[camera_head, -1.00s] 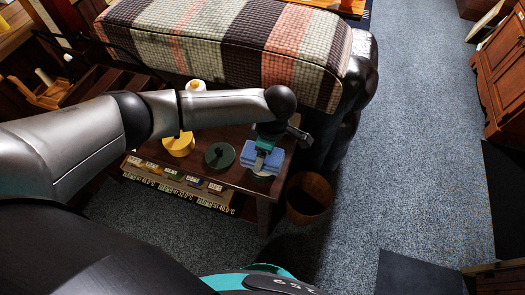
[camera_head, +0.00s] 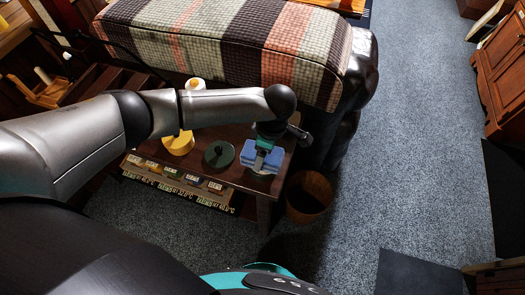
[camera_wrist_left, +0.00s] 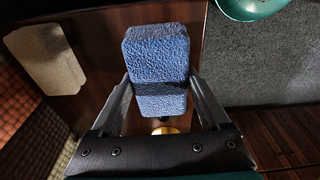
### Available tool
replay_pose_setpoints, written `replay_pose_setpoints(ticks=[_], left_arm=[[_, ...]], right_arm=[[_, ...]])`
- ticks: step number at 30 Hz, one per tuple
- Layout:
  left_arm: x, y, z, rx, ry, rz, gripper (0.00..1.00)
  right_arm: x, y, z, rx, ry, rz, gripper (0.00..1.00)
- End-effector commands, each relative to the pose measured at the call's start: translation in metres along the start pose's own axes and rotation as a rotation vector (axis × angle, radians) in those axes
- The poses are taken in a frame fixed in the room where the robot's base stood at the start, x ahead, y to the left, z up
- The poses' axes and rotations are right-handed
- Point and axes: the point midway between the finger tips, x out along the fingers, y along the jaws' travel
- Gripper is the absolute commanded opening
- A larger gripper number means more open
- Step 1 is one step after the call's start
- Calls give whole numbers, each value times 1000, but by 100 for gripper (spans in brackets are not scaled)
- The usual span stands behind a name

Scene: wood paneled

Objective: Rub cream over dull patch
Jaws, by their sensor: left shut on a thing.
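My left gripper (camera_head: 264,145) is shut on a blue sponge block (camera_head: 262,157), held over the right end of a low dark wooden table (camera_head: 233,176). In the left wrist view the same sponge (camera_wrist_left: 158,62) sits between the two fingers of my left gripper (camera_wrist_left: 160,92). A small gold and pale thing (camera_wrist_left: 165,130) shows past the sponge there; I cannot tell what it is. No cream or dull patch can be made out; the sponge covers the spot beneath it. I cannot tell whether the sponge touches the surface. My right gripper is out of view.
A dark green disc (camera_head: 218,154) and a yellow round container (camera_head: 179,143) stand left of the sponge. A wooden bucket (camera_head: 309,195) stands right of the table, a striped padded seat (camera_head: 230,40) behind. Carpet (camera_head: 410,150) is open at right.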

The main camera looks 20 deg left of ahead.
Motion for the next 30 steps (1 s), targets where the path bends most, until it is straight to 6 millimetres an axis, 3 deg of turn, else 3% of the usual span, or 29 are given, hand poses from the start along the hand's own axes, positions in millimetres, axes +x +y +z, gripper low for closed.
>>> replay_pose_setpoints(ticks=[30], left_arm=[[7,0,1,0,0,0,35]], right_arm=[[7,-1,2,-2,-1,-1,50]])
